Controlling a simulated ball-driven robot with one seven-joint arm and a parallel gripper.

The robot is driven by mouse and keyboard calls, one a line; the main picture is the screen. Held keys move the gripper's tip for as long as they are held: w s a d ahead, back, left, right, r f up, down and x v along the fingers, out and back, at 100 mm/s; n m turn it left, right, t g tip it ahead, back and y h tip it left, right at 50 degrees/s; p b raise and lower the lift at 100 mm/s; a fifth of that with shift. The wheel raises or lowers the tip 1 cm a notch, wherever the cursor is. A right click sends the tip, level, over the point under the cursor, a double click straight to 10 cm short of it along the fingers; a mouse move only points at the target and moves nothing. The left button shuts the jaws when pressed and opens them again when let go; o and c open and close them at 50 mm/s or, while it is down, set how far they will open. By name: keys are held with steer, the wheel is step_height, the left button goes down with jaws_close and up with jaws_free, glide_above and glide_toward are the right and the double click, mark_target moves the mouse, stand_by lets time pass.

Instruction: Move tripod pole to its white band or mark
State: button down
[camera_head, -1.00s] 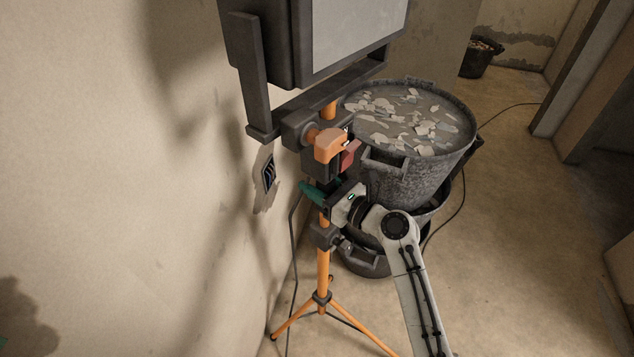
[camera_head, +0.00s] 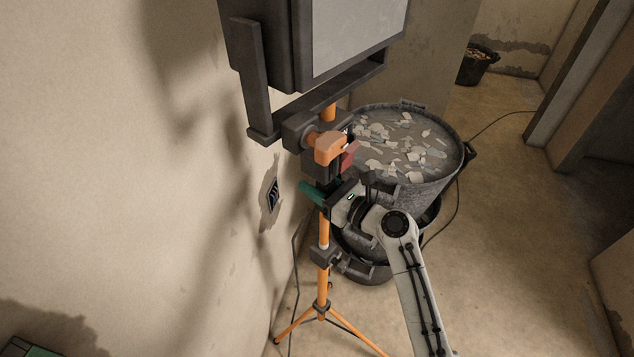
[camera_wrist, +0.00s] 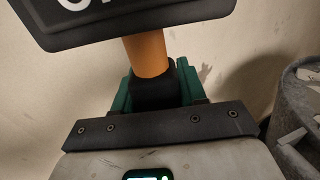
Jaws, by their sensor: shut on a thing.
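The tripod's orange pole (camera_head: 323,230) stands upright beside the wall, with a dark work lamp (camera_head: 262,50) on top. My gripper (camera_head: 326,193), with green fingers, is shut on the pole's dark upper part just below the lamp's mount. In the wrist view, the green fingers sit on both sides of a black sleeve (camera_wrist: 153,90) under a short orange length (camera_wrist: 146,53). A dark clamp collar (camera_head: 323,257) with a side knob sits lower on the pole. A pale spot shows just above this collar; it is too small to tell whether it is a white band.
A grey bucket (camera_head: 425,180) filled with rubble stands on dark buckets close right of the pole and my arm. The wall (camera_head: 120,180) is close on the left. Splayed tripod legs (camera_head: 345,333) and a cable lie below. Open floor lies at the right.

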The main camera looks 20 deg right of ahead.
steer(key=c, duration=0.7)
jaws_free()
steer(key=b+v, duration=0.1)
steer(key=v, duration=1)
steer(key=shift+b, duration=0.4)
